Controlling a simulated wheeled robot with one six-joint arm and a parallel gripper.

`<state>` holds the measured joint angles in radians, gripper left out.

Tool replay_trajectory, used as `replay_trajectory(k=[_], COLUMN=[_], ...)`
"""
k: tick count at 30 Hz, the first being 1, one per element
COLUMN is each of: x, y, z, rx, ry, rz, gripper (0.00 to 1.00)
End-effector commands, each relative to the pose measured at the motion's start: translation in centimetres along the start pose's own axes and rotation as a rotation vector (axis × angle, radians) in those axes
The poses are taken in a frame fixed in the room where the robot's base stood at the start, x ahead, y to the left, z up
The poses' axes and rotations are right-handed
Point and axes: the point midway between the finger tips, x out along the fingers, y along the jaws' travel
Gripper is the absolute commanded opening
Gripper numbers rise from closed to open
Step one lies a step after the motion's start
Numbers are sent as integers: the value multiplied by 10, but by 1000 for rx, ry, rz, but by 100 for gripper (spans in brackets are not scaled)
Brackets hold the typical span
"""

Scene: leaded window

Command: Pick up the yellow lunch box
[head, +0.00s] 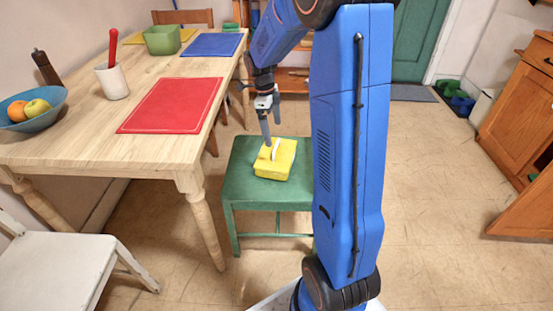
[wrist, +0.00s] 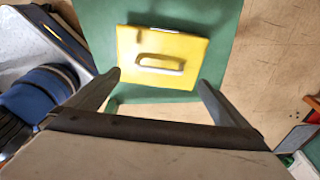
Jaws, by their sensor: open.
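I cannot tell whether a fingertip touches the box.
A wooden table (head: 155,155) stands to the left with a red mat (head: 172,105), a white cup (head: 112,80) and a blue fruit bowl (head: 35,112). A white chair (head: 55,265) is at the front left. The floor to the right is open up to the wooden cabinet (head: 525,105).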

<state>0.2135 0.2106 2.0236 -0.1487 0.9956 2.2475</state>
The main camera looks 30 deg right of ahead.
Motion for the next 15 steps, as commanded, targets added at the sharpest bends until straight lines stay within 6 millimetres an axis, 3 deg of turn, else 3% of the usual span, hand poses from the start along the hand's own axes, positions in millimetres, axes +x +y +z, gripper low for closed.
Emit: replay_trajectory(k=[3, 15], x=[18, 50], y=[0, 1], z=[0, -3], rx=[0, 0], ry=[2, 2], rz=[2, 3], gripper=[100, 100])
